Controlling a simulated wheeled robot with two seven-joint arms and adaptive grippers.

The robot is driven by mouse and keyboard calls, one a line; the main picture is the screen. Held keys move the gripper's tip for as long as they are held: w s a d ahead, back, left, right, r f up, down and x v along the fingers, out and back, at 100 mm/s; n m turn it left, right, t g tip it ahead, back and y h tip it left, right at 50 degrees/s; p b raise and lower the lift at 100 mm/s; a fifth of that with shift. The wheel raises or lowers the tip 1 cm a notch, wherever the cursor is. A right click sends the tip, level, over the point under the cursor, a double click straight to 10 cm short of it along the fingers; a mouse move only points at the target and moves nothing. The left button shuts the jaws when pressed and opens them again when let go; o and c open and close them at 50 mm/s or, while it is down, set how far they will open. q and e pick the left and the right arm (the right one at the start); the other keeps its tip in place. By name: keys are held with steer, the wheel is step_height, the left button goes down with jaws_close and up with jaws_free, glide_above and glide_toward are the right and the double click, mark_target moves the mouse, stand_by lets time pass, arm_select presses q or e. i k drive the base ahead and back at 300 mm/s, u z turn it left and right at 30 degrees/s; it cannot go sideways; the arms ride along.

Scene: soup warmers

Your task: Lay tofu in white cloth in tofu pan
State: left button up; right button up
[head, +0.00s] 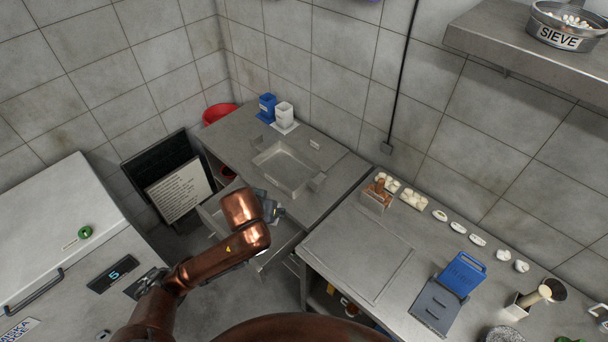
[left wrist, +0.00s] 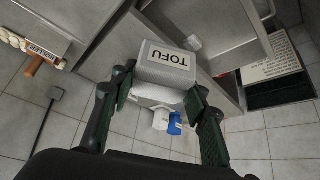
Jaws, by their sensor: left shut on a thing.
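My left gripper (head: 268,208) is in front of the sink counter, above an open drawer (head: 215,213). The arm hides the block in the head view. My right gripper is not in view.
A blue container (head: 267,107) and a white container (head: 284,113) stand at the counter's back. A red bin (head: 217,113) is behind left.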

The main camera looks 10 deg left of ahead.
mark_target(287, 172)
steer(key=z, duration=0.95)
steer(key=i, duration=0.45)
steer(key=u, duration=0.65)
